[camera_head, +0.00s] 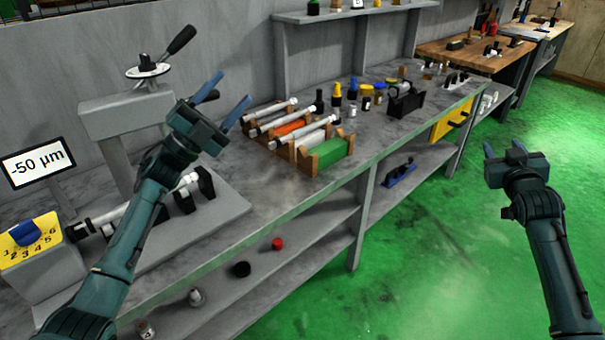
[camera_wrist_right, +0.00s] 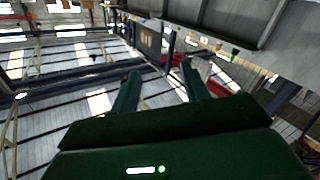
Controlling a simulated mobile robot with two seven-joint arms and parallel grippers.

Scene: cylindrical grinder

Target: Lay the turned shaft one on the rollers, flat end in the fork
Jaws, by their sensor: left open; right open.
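Several silvery turned shafts (camera_head: 306,133) lie side by side on wooden supports (camera_head: 303,160) with green, orange and white blocks, in the middle of the bench. I cannot tell which is shaft one. The grinder (camera_head: 126,113) stands at the left; a pale cylindrical part and dark upright pieces (camera_head: 205,182) show on its base. My left arm hides part of it, and I cannot make out rollers or fork. My left gripper (camera_head: 222,100) is open and empty, left of the shafts and above the bench. My right gripper (camera_head: 503,148) is open and empty over the green floor; its spread fingers show in the right wrist view (camera_wrist_right: 158,88).
A display reading -50 µm (camera_head: 38,162) and a yellow numbered dial box (camera_head: 30,240) stand at the left. Small bottles (camera_head: 352,92) and a black holder (camera_head: 405,100) stand beyond the shafts. A lower shelf (camera_head: 300,235) holds small items. The bench front strip is clear.

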